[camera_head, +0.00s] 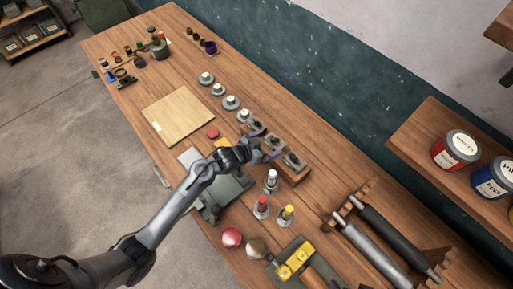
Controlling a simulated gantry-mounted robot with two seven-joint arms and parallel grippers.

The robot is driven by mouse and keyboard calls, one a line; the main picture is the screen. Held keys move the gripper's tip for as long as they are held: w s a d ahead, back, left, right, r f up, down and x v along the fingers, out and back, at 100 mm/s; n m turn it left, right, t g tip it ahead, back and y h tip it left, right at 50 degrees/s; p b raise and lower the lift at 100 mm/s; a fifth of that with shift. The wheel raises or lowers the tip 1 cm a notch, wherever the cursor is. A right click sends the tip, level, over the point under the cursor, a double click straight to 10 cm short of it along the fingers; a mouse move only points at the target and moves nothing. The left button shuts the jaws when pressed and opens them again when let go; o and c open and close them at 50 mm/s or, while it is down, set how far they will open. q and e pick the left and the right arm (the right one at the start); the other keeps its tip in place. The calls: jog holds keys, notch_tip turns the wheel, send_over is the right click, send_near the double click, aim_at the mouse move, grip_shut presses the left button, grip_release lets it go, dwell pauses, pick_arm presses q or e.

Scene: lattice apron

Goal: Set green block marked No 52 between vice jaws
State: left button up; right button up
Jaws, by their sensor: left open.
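A grey-green metal body (228,198), which looks like the vice, stands on the bench under my left forearm. The arm covers part of it, and its jaws cannot be told clearly. My right gripper is not in view.
Three bottles with white, red and yellow caps (262,204) stand close right of the grey-green body. A pale board (178,115) lies farther left.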

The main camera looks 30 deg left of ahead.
pick_arm(q)
jog(key=v, duration=0.4)
jog(key=shift+s+a+r, duration=0.25)
jog(key=shift+s+r, duration=0.1)
jog(key=shift+s, duration=0.25)
jog(key=c, duration=0.4)
jog(key=shift+c, duration=0.2)
